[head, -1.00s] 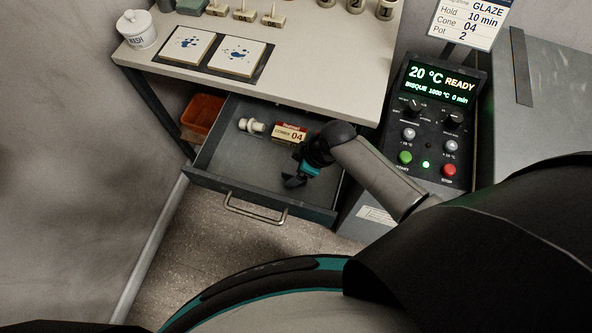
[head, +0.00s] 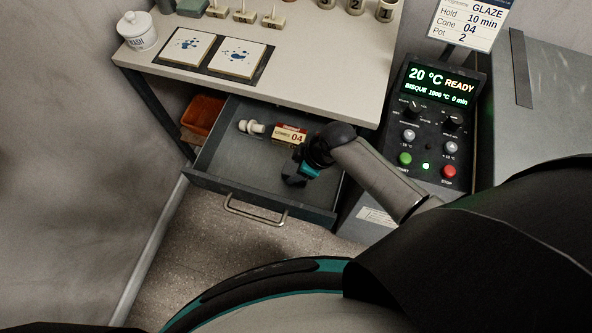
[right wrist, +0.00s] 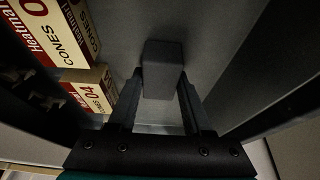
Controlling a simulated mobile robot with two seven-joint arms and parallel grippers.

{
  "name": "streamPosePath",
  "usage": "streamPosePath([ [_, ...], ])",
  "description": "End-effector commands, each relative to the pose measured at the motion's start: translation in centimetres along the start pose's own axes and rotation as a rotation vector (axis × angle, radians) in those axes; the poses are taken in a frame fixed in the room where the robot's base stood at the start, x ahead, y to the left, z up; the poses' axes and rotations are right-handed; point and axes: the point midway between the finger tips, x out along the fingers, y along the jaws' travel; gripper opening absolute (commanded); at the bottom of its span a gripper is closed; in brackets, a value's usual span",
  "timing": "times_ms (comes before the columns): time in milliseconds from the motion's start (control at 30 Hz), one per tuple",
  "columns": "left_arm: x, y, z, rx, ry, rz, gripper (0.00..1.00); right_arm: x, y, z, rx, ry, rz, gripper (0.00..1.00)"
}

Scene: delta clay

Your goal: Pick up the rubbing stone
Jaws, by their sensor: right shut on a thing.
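The rubbing stone (right wrist: 162,68) is a dark grey block in the right wrist view. It sits between the two fingers of my right gripper (right wrist: 160,98), which is shut on it. In the head view my right gripper (head: 293,181) reaches down into the open drawer (head: 232,178), towards its right front. The stone cannot be made out there, hidden by the gripper. I cannot tell whether it still touches the drawer floor. My left gripper is not in view.
A cone box (head: 289,135) and white knobbed pieces (head: 251,127) lie at the drawer's back. The right wrist view shows cone boxes (right wrist: 92,88) left of the fingers. The worktop (head: 300,70) overhangs the drawer's back. A kiln control panel (head: 431,125) stands to the right.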

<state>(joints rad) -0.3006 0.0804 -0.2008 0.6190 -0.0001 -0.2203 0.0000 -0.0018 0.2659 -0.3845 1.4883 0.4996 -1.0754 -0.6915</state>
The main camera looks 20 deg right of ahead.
Motion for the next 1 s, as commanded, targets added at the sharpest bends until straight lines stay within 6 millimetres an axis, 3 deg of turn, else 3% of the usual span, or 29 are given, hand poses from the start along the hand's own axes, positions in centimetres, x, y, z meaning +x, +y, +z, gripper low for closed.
streamPosePath([
  [333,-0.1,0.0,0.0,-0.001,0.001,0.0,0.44,-0.2,0.0,-0.1,0.0,0.0,0.001,0.0],
  [533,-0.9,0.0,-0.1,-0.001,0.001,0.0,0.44,-1.9,0.1,-0.8,-0.003,0.001,0.002,0.0],
  [667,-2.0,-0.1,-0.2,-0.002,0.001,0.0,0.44,-4.3,0.1,-1.8,-0.004,0.003,0.002,0.0],
  [1000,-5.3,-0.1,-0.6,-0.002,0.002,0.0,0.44,-13.4,0.1,-5.6,-0.004,0.003,0.004,0.0],
])
